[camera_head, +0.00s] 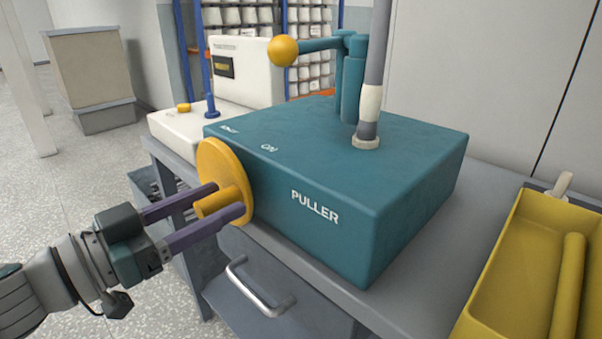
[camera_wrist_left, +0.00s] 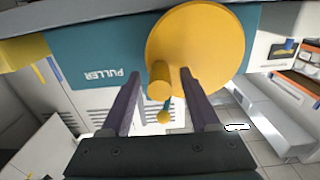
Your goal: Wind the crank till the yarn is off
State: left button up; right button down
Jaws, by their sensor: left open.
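The teal box marked PULLER (camera_head: 400,210) stands on a grey bench. A yellow disc crank (camera_head: 212,160) is on its left end, with a stubby yellow peg handle (camera_head: 207,204) sticking out. My left gripper (camera_head: 229,198) is open, its two purple fingers on either side of the peg. The wrist view shows the peg (camera_wrist_left: 159,82) between the fingers, with a visible gap on the right side, in front of the disc (camera_wrist_left: 205,45). A grey post (camera_head: 376,60) with a pale band (camera_head: 370,101) rises from the box; I cannot tell whether the band is yarn. My right gripper is out of view.
A teal lever with a yellow ball (camera_head: 283,51) stands on the box. A white machine (camera_head: 245,75) is behind it at left. A yellow tray (camera_head: 505,265) lies at right on the bench. A drawer handle (camera_head: 258,290) juts out below the crank.

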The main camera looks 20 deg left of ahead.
pick_arm(q)
grip_shut()
dwell(0.4)
jog(key=shift+f, duration=0.15)
notch_tip(320, 180, down, 2)
jog(key=m+b, duration=0.2)
jog(key=m, duration=0.2)
jog(key=shift+m, duration=0.4)
jog(key=w+a+f+m+b, duration=0.1)
jog(key=a+f+m+b, duration=0.1)
jog(key=m+b, duration=0.3)
jog(key=w+a+f+m+b, duration=0.1)
jog(key=a+m+b, duration=0.3)
jog(key=m, duration=0.9)
jog(key=shift+w+f+m+b, duration=0.2)
jog(key=shift+f+m+b, duration=0.2)
jog(key=shift+b, duration=0.65)
jog(key=shift+r, duration=0.15)
